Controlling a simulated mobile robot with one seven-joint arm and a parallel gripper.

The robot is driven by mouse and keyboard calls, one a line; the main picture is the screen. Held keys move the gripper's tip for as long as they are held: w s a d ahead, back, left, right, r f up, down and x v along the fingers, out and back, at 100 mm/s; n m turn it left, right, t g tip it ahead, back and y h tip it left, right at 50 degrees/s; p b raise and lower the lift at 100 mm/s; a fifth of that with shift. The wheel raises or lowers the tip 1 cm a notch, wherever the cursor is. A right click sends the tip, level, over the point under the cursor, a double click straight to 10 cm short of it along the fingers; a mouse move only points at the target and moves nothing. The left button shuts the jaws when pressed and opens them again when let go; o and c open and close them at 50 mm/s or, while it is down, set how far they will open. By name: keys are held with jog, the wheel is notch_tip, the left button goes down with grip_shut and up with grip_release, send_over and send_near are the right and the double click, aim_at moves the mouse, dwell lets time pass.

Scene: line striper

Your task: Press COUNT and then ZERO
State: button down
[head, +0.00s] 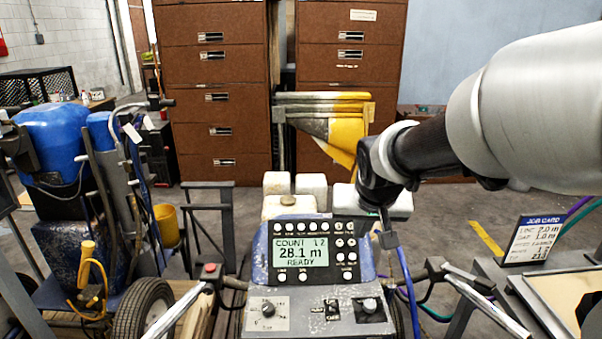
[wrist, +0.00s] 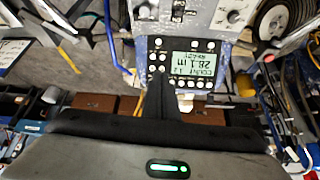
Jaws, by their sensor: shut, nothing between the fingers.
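The control panel (head: 318,250) of the line striper has a lit green display (head: 300,259) reading COUNT 12, 28.1 m, READY. Small round buttons line its top edge, its right side and below the display; their labels are too small to read, so I cannot tell COUNT from ZERO. My gripper (head: 388,240) is shut and empty, pointing down at the panel's right edge. In the wrist view the panel appears upside down, and my gripper's fingertips (wrist: 161,77) overlap the buttons beside the display (wrist: 194,65). I cannot tell whether they touch; the fingers hide part of that area.
Below the display is a sloped console (head: 320,315) with a knob, switches and another dial. Handlebars stick out on both sides. A job card (head: 535,240) stands at right. A blue-tank machine (head: 55,135) is at left, and brown filing cabinets (head: 215,90) stand behind.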

jog(key=w+a+b+x, duration=0.1)
jog(key=b+x, duration=0.2)
jog(key=x, duration=0.9)
jog(key=shift+a+r, duration=0.25)
jog(key=shift+a, duration=0.05)
jog(key=b, duration=0.2)
send_near(340, 256)
jog(key=x, duration=0.5)
jog(key=shift+s+f, duration=0.15)
jog(key=shift+s, duration=0.25)
jog(key=shift+w+f, duration=0.5)
jog(key=shift+w, duration=0.05)
jog(key=shift+b+x, duration=0.8)
jog(key=shift+b, duration=0.05)
jog(key=shift+r+t, duration=0.15)
jog(key=shift+t, duration=0.15)
jog(key=shift+r, duration=0.15)
